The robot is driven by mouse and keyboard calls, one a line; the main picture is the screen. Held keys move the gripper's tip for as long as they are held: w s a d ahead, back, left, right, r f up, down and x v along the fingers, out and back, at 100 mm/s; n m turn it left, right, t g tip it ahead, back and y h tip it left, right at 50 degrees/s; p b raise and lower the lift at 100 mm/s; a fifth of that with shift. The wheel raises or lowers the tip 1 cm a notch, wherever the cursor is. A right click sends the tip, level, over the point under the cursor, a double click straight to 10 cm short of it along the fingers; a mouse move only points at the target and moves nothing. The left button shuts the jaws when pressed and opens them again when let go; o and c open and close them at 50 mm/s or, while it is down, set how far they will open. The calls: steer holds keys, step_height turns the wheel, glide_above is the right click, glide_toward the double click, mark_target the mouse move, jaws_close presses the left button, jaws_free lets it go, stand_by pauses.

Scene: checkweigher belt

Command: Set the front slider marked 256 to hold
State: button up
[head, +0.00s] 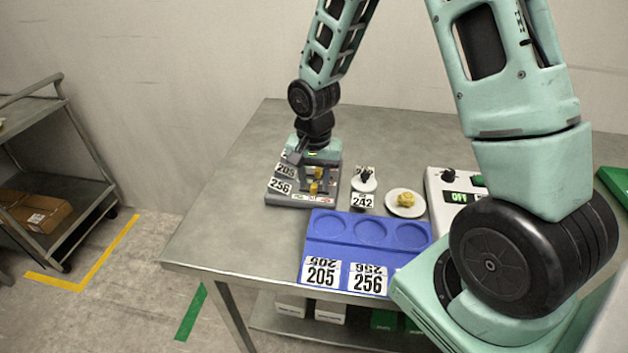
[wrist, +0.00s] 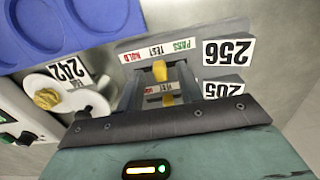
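The grey slider box (head: 290,198) stands on the table at left centre. Its front row carries the label 256 (head: 280,186), its rear row 205 (head: 286,169). The front yellow slider (head: 314,188) is near the middle of its row. In the wrist view, which is upside down, the front slider (wrist: 160,70) is beside TEST on the strip (wrist: 156,50), between HOLD in red and PASS in green. The rear yellow slider (wrist: 167,99) is partly hidden. My gripper (head: 297,155) is over the rear of the box; its fingertips are unclear.
A blue tray (head: 340,250) with round recesses and labels 205 and 256 lies in front. Right of the box are a white disc (head: 364,184) by label 242 and another white disc bearing a yellow lump (head: 406,200). A control box (head: 435,185) reads OFF. The table's left is clear.

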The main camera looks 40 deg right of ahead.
steer(key=shift+f, duration=0.25)
jaws_close()
steer(key=shift+s+d, duration=0.9)
steer(key=shift+s, duration=0.05)
jaws_free()
